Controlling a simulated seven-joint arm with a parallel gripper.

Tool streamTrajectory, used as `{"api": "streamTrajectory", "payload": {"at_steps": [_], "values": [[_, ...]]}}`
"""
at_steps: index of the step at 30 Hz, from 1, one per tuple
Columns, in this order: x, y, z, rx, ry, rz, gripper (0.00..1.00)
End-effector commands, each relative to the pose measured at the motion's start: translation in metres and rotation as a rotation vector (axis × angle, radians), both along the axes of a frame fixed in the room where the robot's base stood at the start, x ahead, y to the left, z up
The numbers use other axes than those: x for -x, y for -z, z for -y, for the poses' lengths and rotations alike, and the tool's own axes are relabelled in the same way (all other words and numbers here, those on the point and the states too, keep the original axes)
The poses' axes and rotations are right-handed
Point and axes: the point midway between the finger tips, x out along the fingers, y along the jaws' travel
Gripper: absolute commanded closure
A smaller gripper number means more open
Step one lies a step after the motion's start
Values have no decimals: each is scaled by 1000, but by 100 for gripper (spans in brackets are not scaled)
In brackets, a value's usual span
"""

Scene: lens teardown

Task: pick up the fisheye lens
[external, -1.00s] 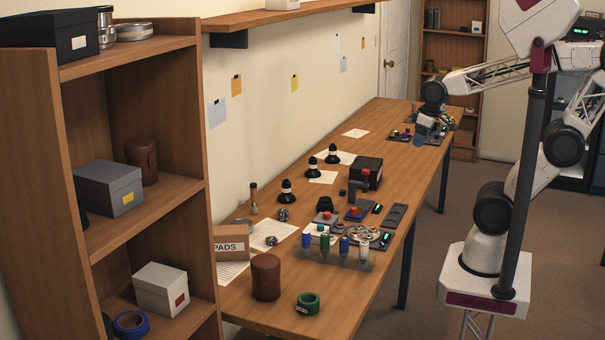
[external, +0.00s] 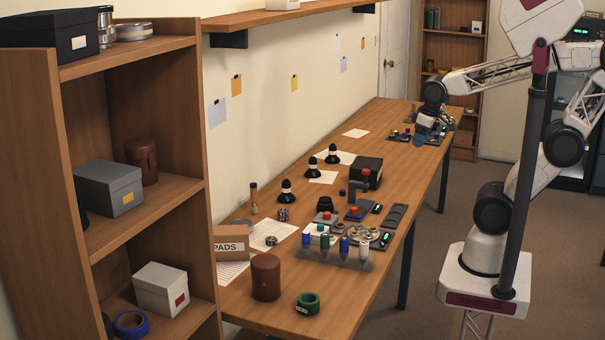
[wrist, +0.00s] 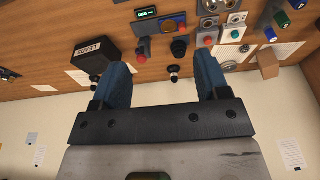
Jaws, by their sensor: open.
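No object can be told for certain as the fisheye lens. A short dark lens-like cylinder (external: 324,203) stands mid-table in the external view, near several black round-topped pieces with pale bands, one of them (external: 287,191) further left. In the wrist view a small dark round piece (wrist: 178,47) and a black-and-white one (wrist: 173,72) show between and beyond my fingers. My gripper (wrist: 160,68) is open and empty, with two blue fingers apart. In the external view my gripper (external: 424,128) is over the far end of the table, away from the lens-like cylinder.
A black box (external: 366,172) stands mid-table; its LEADS label shows in the wrist view (wrist: 96,52). A wooden shelf unit (external: 190,130) stands at left.

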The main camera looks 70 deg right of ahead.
Motion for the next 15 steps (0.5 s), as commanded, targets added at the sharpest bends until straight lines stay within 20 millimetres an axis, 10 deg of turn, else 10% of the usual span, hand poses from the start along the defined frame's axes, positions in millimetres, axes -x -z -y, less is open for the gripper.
{"api": "streamTrajectory", "payload": {"at_steps": [15], "values": [[-13, -3, 0, -4, 17, -6, 30]]}}
